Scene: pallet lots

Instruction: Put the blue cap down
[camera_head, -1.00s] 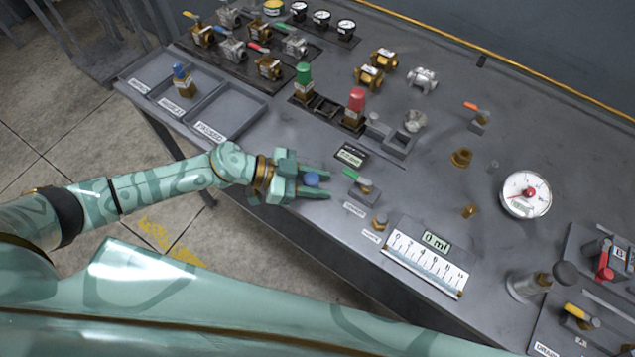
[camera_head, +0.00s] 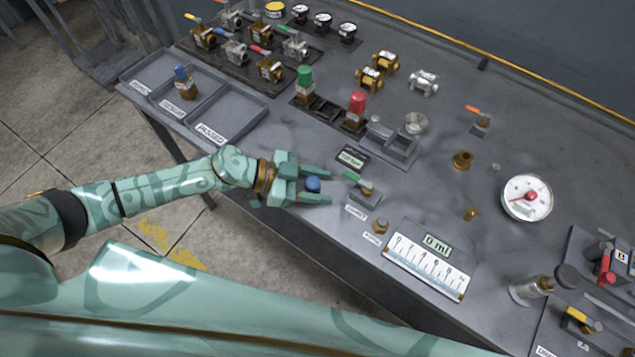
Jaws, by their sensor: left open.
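The blue cap (camera_head: 313,184) is a small round blue piece near the front edge of the grey bench (camera_head: 330,222). It sits between the two fingers of my left gripper (camera_head: 316,185). The fingers are open, with one on the far side of the cap and one on the near side. Whether a finger touches the cap cannot be told. The cap's underside is hidden. My right gripper is not in view.
A green-handled valve (camera_head: 365,190) on a small block stands just right of the fingertips. A small display (camera_head: 351,158) lies behind them. Trays (camera_head: 237,113) are at the left, and a ruled scale plate (camera_head: 428,262) and a round gauge (camera_head: 527,197) at the right.

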